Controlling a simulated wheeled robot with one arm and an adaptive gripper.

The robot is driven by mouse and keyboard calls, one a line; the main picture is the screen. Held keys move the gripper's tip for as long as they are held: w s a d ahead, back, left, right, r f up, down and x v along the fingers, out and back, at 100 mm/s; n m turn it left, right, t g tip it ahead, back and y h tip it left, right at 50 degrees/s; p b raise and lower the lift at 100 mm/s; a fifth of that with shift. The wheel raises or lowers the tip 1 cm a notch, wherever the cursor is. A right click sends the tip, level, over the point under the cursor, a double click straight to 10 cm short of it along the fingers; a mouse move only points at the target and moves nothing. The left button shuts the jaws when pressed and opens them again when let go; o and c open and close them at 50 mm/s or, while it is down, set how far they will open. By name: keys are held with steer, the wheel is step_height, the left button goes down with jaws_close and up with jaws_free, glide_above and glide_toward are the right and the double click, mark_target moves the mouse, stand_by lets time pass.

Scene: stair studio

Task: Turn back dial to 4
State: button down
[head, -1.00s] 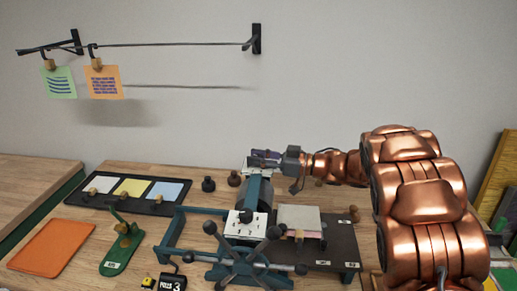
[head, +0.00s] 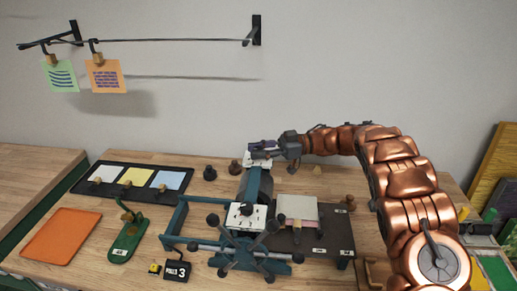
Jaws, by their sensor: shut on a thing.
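The etching-style press (head: 255,190) stands on the bench with a large spoked handwheel (head: 247,248) at its front. A white front dial plate (head: 240,222) with a dark knob and small marks is on its near end. The back dial (head: 258,163) shows as a small pale plate at the far end of the press; its numbers and pointer are too small to read. My gripper (head: 263,149) reaches in from the right above this plate and is shut on the back dial's knob, which the fingers mostly hide.
A small bed with a pale pad (head: 298,207) lies right of the press. A black tray (head: 135,180) with coloured sheets, an orange sheet (head: 62,237), a green stand (head: 130,235) and a "PULLS 3" counter (head: 177,271) are left.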

steer(key=shift+n+g, duration=0.6)
steer(key=shift+g, duration=0.3)
steer(key=c, duration=0.8)
jaws_free()
steer(key=shift+c, duration=0.2)
steer(key=shift+d, duration=0.1)
steer(key=v, duration=0.7)
steer(key=shift+d, duration=0.15)
steer(key=shift+r, duration=0.1)
